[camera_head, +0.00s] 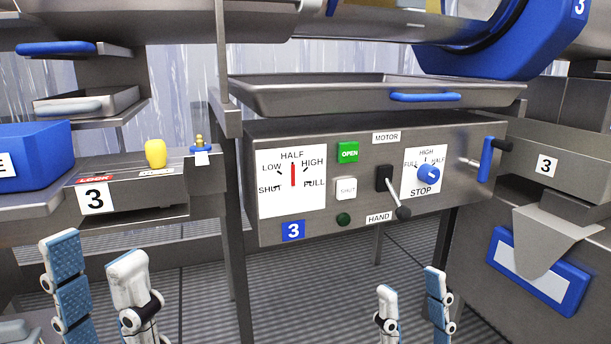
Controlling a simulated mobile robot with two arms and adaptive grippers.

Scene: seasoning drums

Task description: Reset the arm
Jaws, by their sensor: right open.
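My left gripper (94,252) is at the lower left, fingers pointing up and apart, with nothing between them. It is in front of and below the steel ledge with the number 3 plate. My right gripper (411,279) is at the lower centre right, below the control panel (330,215). Its two fingers are apart and empty. Neither gripper appears to touch anything. The lower parts of both grippers are cut off by the bottom edge of the view.
The panel carries a dial (292,183), a green OPEN button (348,152), a black lever (386,181) and a blue knob (429,174). A blue-handled crank (486,160) sticks out at right. A steel tray (300,92) is above. Left ledge holds a yellow knob (155,153).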

